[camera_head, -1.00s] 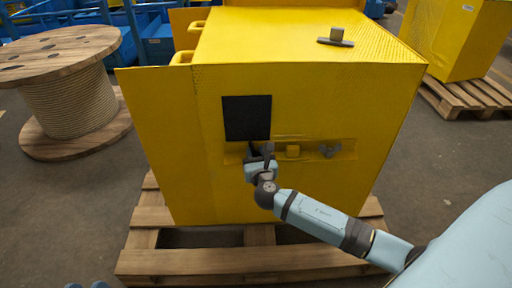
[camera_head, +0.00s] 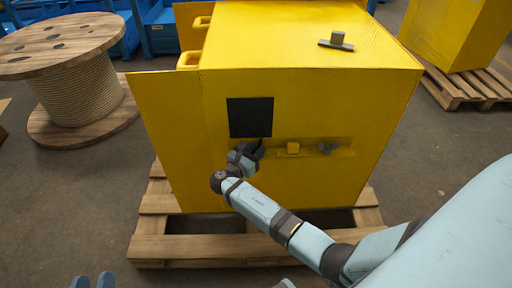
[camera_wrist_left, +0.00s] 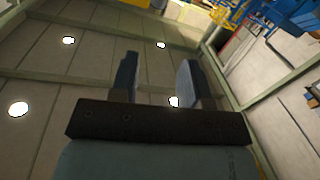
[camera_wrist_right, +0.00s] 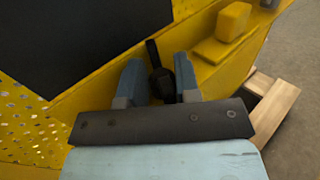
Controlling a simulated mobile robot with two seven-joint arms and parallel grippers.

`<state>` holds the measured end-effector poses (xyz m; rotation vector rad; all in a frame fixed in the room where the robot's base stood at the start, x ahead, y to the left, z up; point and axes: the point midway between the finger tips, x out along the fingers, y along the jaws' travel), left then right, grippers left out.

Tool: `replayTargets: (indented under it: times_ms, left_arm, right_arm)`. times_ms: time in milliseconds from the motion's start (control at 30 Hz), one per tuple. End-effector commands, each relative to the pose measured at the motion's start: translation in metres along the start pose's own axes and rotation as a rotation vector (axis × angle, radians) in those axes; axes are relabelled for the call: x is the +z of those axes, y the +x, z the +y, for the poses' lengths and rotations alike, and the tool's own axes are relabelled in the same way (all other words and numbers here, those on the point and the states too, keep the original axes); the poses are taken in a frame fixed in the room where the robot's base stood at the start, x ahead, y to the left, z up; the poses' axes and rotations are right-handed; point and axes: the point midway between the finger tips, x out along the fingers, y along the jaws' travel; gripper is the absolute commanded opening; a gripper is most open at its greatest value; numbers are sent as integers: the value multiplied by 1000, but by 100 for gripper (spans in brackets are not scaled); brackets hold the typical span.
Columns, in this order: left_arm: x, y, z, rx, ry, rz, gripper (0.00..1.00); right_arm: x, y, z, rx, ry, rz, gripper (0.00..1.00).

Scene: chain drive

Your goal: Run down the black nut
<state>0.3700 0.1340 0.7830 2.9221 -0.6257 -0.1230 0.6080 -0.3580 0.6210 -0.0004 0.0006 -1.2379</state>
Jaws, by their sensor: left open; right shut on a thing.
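The black nut (camera_wrist_right: 161,80) shows in the right wrist view as a dark winged piece, one wing pointing up, on the yellow front. My right gripper (camera_wrist_right: 158,82) is shut on it, with a finger on either side. In the head view my right gripper (camera_head: 246,153) is at the left end of the ledge below the black square and hides most of the nut. My left gripper (camera_head: 93,281) shows at the bottom left edge of the head view. It is open and empty in the left wrist view (camera_wrist_left: 156,80), away from the cabinet.
On the yellow cabinet (camera_head: 300,100), a yellow block (camera_head: 293,148) and a grey wing nut (camera_head: 328,148) sit to the right of my right gripper. A T-handled tool (camera_head: 337,41) lies on top. The wooden pallet (camera_head: 200,250) juts out below. A cable spool (camera_head: 72,90) stands left.

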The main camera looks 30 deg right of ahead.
Motion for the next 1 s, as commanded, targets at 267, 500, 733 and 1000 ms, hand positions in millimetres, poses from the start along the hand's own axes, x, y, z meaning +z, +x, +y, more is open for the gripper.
replayTargets:
  times_ms: [267,500,733,1000]
  left_arm:
    - [7,-2,-5,-17,6,-44,42]
    - [8,-2,-6,-21,8,-51,42]
    - [10,-3,-6,-21,7,-53,42]
    - [10,-3,-6,-21,7,-54,42]
  right_arm:
    - [1,1,1,-93,1,0,7]
    - [1,1,1,-113,1,-2,7]
    - [1,2,1,-113,1,-2,7]
    - [1,2,1,-112,1,-1,42]
